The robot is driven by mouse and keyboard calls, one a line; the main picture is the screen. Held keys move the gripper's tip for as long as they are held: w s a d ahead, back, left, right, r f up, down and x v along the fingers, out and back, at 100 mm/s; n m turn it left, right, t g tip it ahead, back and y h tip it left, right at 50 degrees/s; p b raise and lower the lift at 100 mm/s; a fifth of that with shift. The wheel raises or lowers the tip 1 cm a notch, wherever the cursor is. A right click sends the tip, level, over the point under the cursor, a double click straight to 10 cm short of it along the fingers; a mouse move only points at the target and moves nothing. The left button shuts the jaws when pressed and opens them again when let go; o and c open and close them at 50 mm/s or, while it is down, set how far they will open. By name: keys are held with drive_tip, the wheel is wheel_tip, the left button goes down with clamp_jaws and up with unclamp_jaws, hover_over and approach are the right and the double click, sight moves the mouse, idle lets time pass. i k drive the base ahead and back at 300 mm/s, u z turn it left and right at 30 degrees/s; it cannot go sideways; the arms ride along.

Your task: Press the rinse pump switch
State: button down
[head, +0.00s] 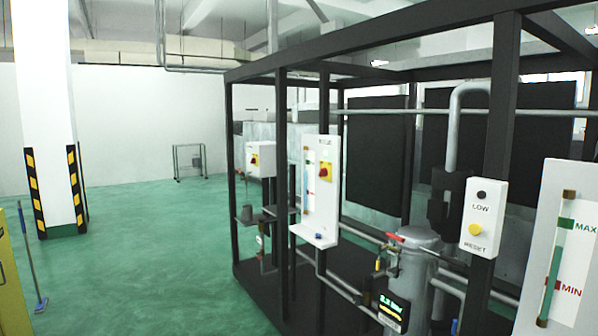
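My gripper is not in view. A white panel (327,222) on the black frame carries a red switch knob on a yellow plate (323,172). Small lettering stands above that knob, too small to read surely. A second red-and-yellow switch (254,160) sits on a smaller white box farther back at left. A white control box (482,218) at right has a black LOW button or lamp (481,194) and a yellow RESET button (475,230). I cannot tell which of these is the rinse pump switch.
The black steel frame (233,190) holds pipes, a grey tank (413,270) and a MAX/MIN gauge board (575,250). A striped column (45,120) and a broom or mop (32,265) stand at left. Green floor (150,250) between them is clear.

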sight(323, 172)
drive_tip(key=u, duration=0.5)
drive_tip(key=i, duration=1.45)
drive_tip(key=u, duration=0.35)
drive_tip(key=i, duration=1.55)
drive_tip(key=z, duration=0.85)
drive_tip(key=i, duration=0.9)
drive_tip(key=z, duration=0.35)
